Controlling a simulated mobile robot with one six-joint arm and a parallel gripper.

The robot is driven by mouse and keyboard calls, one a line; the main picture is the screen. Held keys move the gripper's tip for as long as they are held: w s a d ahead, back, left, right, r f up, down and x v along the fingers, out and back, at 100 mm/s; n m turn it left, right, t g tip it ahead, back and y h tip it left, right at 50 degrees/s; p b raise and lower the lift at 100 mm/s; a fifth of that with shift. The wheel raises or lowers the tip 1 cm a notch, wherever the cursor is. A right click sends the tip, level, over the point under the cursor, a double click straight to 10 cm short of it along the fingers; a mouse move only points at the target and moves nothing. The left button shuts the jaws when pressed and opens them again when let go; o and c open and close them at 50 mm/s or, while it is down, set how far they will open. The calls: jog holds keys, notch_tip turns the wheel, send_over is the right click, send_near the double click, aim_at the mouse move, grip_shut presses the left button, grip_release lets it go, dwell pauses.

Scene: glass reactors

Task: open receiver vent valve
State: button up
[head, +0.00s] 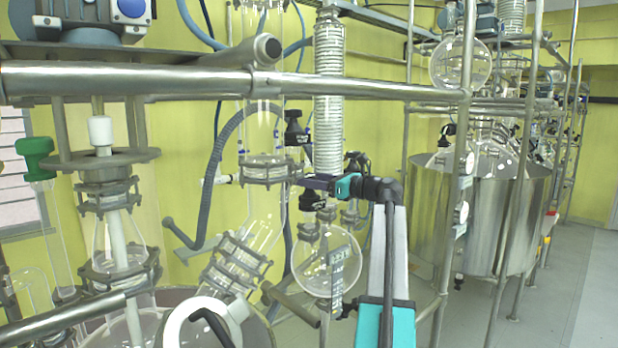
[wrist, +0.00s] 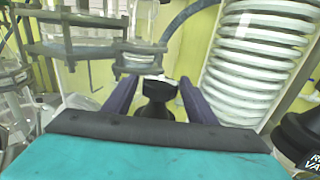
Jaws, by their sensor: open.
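My gripper (head: 308,182) is at mid-height in the head view, pointing left beside the coiled glass condenser. In the wrist view its two dark purple fingers (wrist: 158,84) are open, one on each side of a black valve knob (wrist: 158,98). The knob shows in the gap between them, and I cannot tell whether they touch it. Another black knob with partly cut-off white lettering (wrist: 300,138) is at the right edge of the wrist view. In the head view a black knob (head: 293,132) is above left of the gripper and another (head: 309,201) just below it.
The coiled condenser (head: 328,95) stands close to the gripper and also shows in the wrist view (wrist: 262,55). A round glass flask (head: 326,262) hangs below. A steel rail (head: 370,88) crosses above. Clamped glass flanges (wrist: 90,48) are at the upper left of the wrist view.

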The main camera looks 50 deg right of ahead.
jog(key=shift+a+h, duration=0.2)
jog(key=shift+h, duration=0.1)
jog(key=shift+m+h, duration=2.3)
jog(key=shift+h, duration=1)
jog(key=shift+d+m+h, duration=0.15)
jog(key=shift+m+h, duration=0.55)
jog(key=shift+h, duration=0.3)
jog(key=c, duration=0.9)
jog(key=shift+o, duration=0.2)
jog(key=shift+d+f+y+b, duration=0.15)
jog(key=shift+y+b, duration=0.25)
jog(key=shift+b, duration=0.3)
jog(key=shift+n, duration=0.4)
